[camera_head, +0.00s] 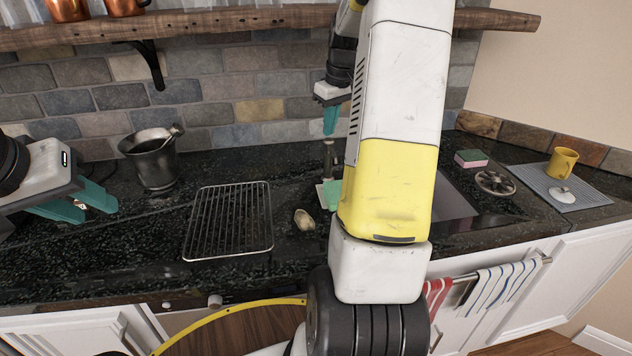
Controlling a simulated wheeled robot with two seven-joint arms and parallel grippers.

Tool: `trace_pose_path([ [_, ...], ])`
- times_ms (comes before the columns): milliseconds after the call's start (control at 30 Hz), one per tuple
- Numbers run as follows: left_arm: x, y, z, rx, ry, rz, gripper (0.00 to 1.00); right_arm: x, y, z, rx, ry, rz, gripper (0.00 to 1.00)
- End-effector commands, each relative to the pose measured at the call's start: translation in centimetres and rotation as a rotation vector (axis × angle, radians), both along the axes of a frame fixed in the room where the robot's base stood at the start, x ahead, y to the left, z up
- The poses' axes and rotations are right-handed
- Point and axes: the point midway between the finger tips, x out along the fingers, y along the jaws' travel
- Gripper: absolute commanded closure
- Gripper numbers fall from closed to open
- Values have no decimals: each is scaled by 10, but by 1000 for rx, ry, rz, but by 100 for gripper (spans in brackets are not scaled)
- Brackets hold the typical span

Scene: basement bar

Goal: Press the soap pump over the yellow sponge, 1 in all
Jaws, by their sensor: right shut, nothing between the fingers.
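My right gripper (330,122), shut with teal fingers, points down directly above a slim dark upright thing (328,158) that looks like the soap pump. Whether the fingertips touch its top I cannot tell. A pale green thing (327,194) shows below it, partly hidden by my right arm; I cannot tell whether it belongs to the pump. A small tan oval piece (304,219) lies to its left, and I cannot tell whether it is the yellow sponge. My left gripper (88,202) is open and empty at the left, over the counter.
A wire rack (230,220) lies on the dark counter. A metal mortar with pestle (152,163) stands behind it. At the right are a pink-and-green sponge (470,158), a round metal trivet (495,183) and a yellow mug (563,163) on a grey mat (590,197).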

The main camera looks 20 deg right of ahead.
Motion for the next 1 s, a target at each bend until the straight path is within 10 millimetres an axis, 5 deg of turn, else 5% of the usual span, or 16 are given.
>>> trace_pose_path([
  [333,0,0,0,0,0,0,64,0,0,5,0,-2,0,100],
  [1000,0,0,0,0,0,0,64,0,0,60,0,-1,-1,100],
])
